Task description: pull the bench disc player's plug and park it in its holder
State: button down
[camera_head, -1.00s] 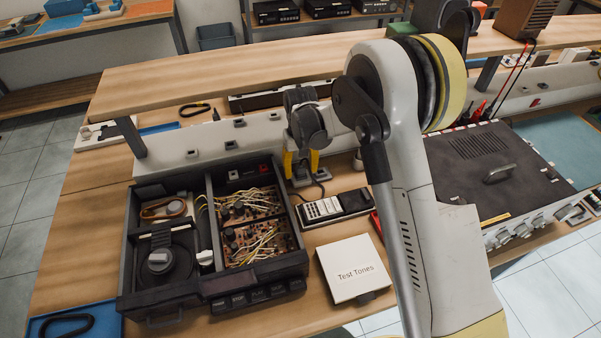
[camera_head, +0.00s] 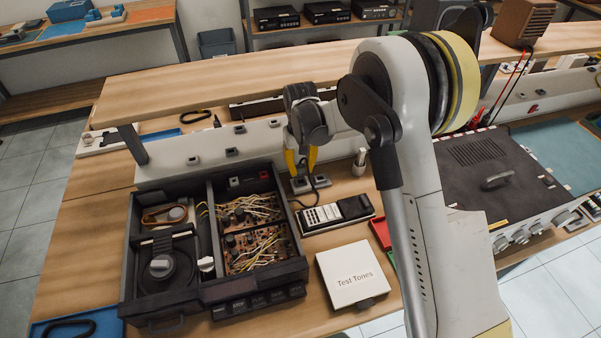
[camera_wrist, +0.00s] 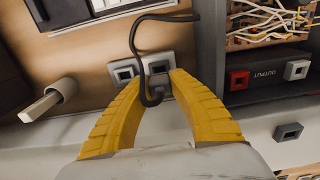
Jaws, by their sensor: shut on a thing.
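The opened black disc player (camera_head: 205,292) lies on the bench, left of centre. My gripper (camera_head: 304,172) is behind its right rear corner, fingers pointing down. In the wrist view, my gripper's yellow fingers (camera_wrist: 168,62) close around the end of a black cord (camera_wrist: 136,35). The plug is mostly hidden between the fingers. The cord (camera_head: 319,192) hangs from the fingertips and curves down to the bench. Two small grey blocks with square openings, a left one (camera_wrist: 124,72) and a right one (camera_wrist: 158,66), sit just below the fingers. I cannot tell which is the holder.
A white rail (camera_head: 262,137) with several small sockets runs behind the player. A remote-like device (camera_head: 335,213) and a white "Test Tones" box (camera_head: 351,272) lie to the right. A white cylinder (camera_head: 360,160) stands right of my gripper. A raised shelf (camera_head: 215,78) runs behind.

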jog(key=s+d+r+p, duration=0.2)
jog(key=s+d+r, duration=0.45)
jog(key=d, duration=0.25)
jog(key=shift+w+a+f+b, duration=0.45)
jog(key=shift+w+f+b, duration=0.75)
jog(key=shift+w+f, duration=0.2)
jog(key=shift+w+a+f+b, duration=0.45)
jog(key=shift+w+f+b, duration=0.7)
jog(key=shift+w+f, duration=0.25)
jog(key=shift+w+a+f+b, duration=0.45)
jog(key=shift+w+f+b, duration=0.75)
jog(key=shift+w+f, duration=0.2)
jog(key=shift+f+b, duration=0.8)
jog(key=shift+f, duration=0.2)
jog(key=c, duration=1.2)
grip_release()
jog(key=shift+r, duration=0.1)
